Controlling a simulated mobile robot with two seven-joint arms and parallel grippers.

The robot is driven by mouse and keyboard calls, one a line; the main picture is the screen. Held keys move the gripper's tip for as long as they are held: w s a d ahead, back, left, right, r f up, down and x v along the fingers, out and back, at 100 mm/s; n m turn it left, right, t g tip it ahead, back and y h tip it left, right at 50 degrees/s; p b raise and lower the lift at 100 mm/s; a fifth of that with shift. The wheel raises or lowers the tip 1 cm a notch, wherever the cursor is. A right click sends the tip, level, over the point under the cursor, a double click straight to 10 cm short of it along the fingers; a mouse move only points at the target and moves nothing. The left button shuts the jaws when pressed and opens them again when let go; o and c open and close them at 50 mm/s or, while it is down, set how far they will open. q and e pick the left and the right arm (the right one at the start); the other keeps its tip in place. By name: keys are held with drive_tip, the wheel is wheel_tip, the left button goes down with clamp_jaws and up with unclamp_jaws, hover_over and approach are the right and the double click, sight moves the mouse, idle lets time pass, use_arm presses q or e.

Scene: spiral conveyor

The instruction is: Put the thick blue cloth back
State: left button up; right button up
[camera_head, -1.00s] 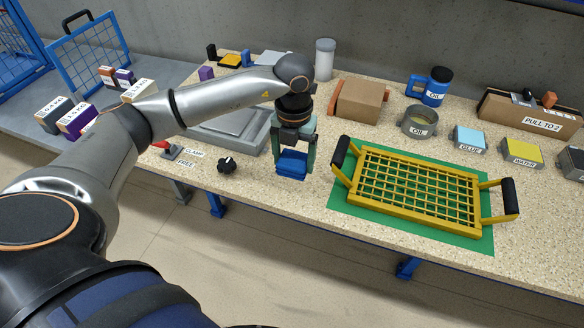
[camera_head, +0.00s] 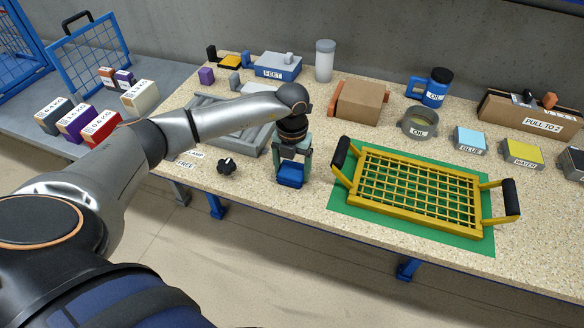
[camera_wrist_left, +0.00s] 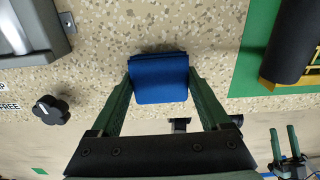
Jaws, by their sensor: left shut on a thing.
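The thick blue cloth (camera_head: 290,174) is a folded blue block between the fingers of my left gripper (camera_head: 291,168), near the front edge of the bench, left of the green mat. In the left wrist view the cloth (camera_wrist_left: 158,80) sits between the two green fingers, which press on its sides. I cannot tell whether it touches the bench top. My right gripper (camera_wrist_left: 285,143) shows small at the lower right of the left wrist view, with its two fingers apart and nothing between them.
A yellow grid basket (camera_head: 418,190) with black handles stands on the green mat (camera_head: 350,207) to the right. A black knob (camera_head: 227,166) is left of the gripper. A grey tray (camera_head: 228,136) lies behind my arm. Speckled bench top is bare around the cloth.

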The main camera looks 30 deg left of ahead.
use_arm(q)
drive_tip(key=shift+f, duration=0.2)
drive_tip(key=o, duration=1)
drive_tip(key=shift+c, duration=0.2)
drive_tip(key=shift+o, duration=1.4)
